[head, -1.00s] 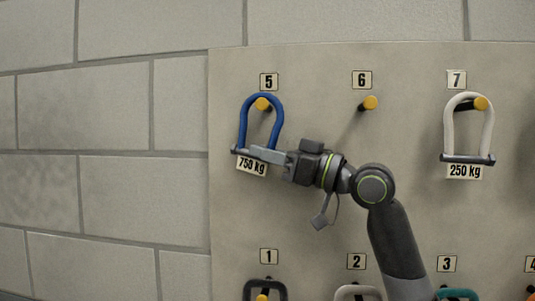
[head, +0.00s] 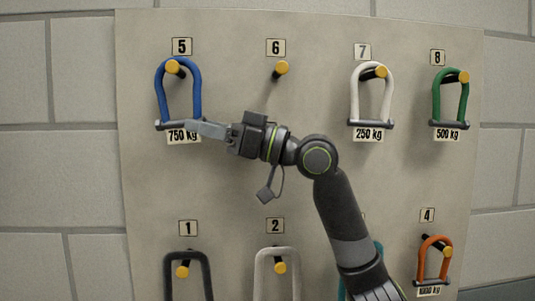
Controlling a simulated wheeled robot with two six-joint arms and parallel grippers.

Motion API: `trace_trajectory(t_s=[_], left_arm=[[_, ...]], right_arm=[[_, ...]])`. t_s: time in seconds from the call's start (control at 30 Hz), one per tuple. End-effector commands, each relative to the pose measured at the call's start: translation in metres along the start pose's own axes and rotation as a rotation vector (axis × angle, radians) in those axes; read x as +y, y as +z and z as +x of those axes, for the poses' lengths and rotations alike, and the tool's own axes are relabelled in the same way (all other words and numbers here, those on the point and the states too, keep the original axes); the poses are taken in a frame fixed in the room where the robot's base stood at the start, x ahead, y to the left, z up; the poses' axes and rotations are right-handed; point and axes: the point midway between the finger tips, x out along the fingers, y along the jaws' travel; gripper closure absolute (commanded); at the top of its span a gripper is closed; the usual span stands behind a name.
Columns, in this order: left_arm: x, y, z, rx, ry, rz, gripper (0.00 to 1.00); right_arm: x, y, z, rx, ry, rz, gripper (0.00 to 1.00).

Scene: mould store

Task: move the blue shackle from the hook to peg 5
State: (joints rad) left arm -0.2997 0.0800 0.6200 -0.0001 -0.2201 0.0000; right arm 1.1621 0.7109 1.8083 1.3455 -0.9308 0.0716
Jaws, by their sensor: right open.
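The blue shackle (head: 195,88) hangs upright on peg 5 (head: 172,67), with its bow over the peg and the yellow peg tip showing inside the loop. Its grey pin (head: 163,126) runs across the bottom, above a 750 kg tag (head: 183,138). My right gripper (head: 194,127) reaches in from the right, with its fingertips at the right end of the pin. It is open; whether it touches the pin I cannot tell. The fingers hide part of the pin and tag. My left gripper is not in view. No hook shows apart from the pegs.
Peg 6 (head: 281,68) is bare. A white shackle (head: 357,92) hangs on peg 7 and a green shackle (head: 437,100) on peg 8. Dark grey (head: 170,278), pale (head: 262,275) and orange (head: 421,262) shackles hang below. My right arm hides part of the lower row.

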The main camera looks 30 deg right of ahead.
Motion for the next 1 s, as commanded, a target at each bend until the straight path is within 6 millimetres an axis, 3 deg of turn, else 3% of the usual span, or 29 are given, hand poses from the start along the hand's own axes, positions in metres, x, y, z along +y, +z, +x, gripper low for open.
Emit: trace_trajectory(t_s=[0.6, 1.0], left_arm=[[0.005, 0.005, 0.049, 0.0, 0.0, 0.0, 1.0], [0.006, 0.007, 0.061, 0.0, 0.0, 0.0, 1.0]], right_arm=[[0.001, 0.004, -0.095, -0.002, 0.004, -0.003, 0.58], [0.0, 0.001, -0.12, -0.001, -0.001, 0.0, 0.58]])
